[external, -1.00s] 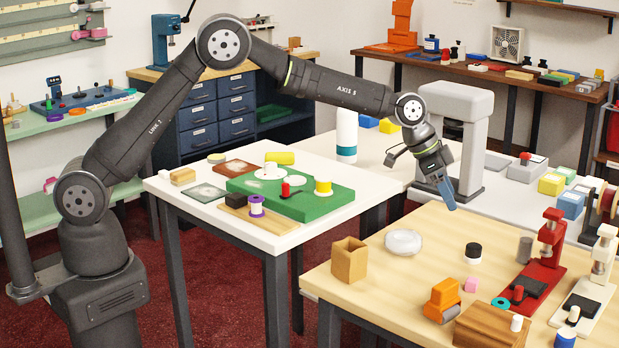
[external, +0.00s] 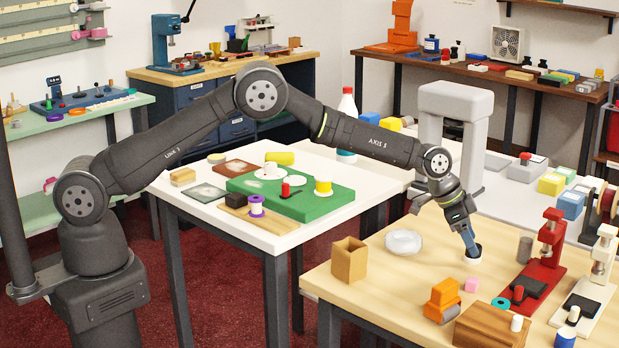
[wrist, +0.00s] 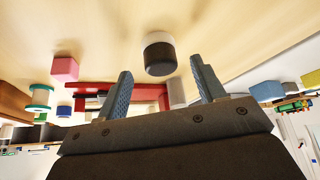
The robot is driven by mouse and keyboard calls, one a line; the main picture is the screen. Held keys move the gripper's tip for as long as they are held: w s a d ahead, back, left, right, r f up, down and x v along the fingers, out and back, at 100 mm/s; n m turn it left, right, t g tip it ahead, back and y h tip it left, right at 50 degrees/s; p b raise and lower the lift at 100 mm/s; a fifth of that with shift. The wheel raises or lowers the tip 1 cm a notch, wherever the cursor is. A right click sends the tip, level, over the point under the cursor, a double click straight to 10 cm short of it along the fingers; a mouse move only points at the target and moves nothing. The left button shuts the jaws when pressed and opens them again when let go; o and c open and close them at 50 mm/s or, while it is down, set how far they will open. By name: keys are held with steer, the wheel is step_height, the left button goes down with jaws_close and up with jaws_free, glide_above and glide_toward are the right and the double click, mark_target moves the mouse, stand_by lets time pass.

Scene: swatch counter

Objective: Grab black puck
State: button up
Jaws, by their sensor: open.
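The black puck (external: 478,249) sits on top of a white round piece (external: 473,260) on the light wooden table. In the wrist view the black puck (wrist: 160,58) shows with the white piece (wrist: 157,38) behind it. My gripper (external: 472,245) points down at the puck and hides part of it in the external view. In the wrist view my gripper (wrist: 161,70) is open, with the puck centred in line with the gap, just past the fingertips. Nothing is between the fingers.
A clear glass dish (external: 403,241) and an open wooden box (external: 349,260) stand to the left. A red press (external: 545,255) stands to the right.

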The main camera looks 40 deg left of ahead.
steer(key=shift+x, duration=1.55)
steer(key=shift+c, duration=0.4)
steer(key=c, duration=1)
